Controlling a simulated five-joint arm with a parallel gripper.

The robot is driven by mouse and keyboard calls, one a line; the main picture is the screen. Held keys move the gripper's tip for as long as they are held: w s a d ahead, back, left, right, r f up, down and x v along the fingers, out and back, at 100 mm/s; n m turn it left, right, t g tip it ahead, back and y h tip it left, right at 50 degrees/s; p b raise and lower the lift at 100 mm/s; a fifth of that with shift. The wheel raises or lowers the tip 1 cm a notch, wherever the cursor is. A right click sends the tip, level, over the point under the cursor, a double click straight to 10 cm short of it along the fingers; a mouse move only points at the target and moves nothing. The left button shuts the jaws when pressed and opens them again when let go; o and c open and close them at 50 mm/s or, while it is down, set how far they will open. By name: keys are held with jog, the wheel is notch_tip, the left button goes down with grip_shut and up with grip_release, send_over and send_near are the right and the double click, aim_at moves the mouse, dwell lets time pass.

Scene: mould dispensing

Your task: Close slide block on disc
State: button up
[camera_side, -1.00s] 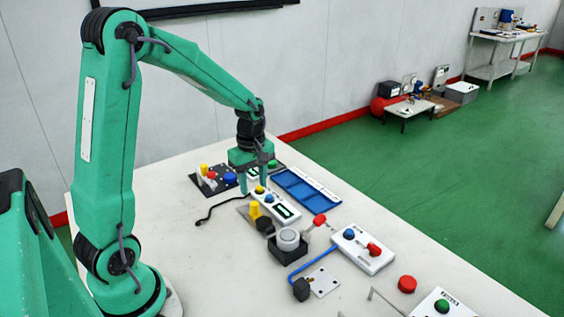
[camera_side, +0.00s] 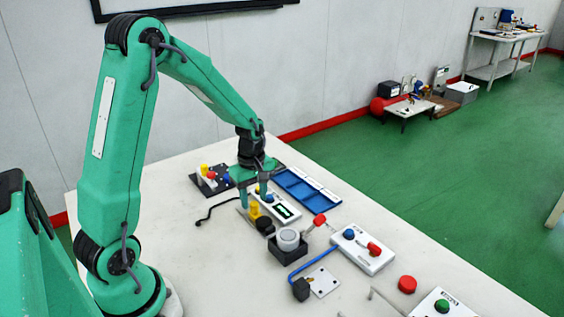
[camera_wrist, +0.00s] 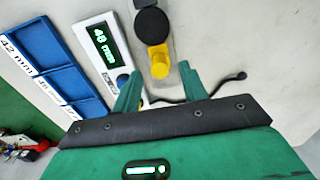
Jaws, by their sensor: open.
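My gripper (camera_side: 254,197) is open and empty, its fingers pointing down just above a yellow handle (camera_side: 254,211). In the wrist view the yellow handle (camera_wrist: 159,65) lies ahead, between the lines of the two green fingers (camera_wrist: 160,84). A black round knob (camera_side: 265,226) adjoins the handle; it also shows in the wrist view (camera_wrist: 152,28). A grey disc (camera_side: 288,237) sits in a black block (camera_side: 290,254), to the right of the handle and nearer the camera. I cannot tell for sure which part is the slide block. The handle's lower part is partly hidden.
A white display unit (camera_side: 281,207) with a blue button stands close to the right finger. Behind it is a blue compartment tray (camera_side: 305,190). A black cable (camera_side: 215,207) lies left. A switch box (camera_side: 362,251) is at right.

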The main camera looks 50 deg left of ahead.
aim_at(255, 204)
jog(key=shift+f, duration=1.4)
jog(key=shift+c, duration=0.4)
grip_shut()
jog(key=shift+d, duration=0.1)
jog(key=shift+o, duration=0.4)
grip_release()
jog(key=shift+r, duration=3.9)
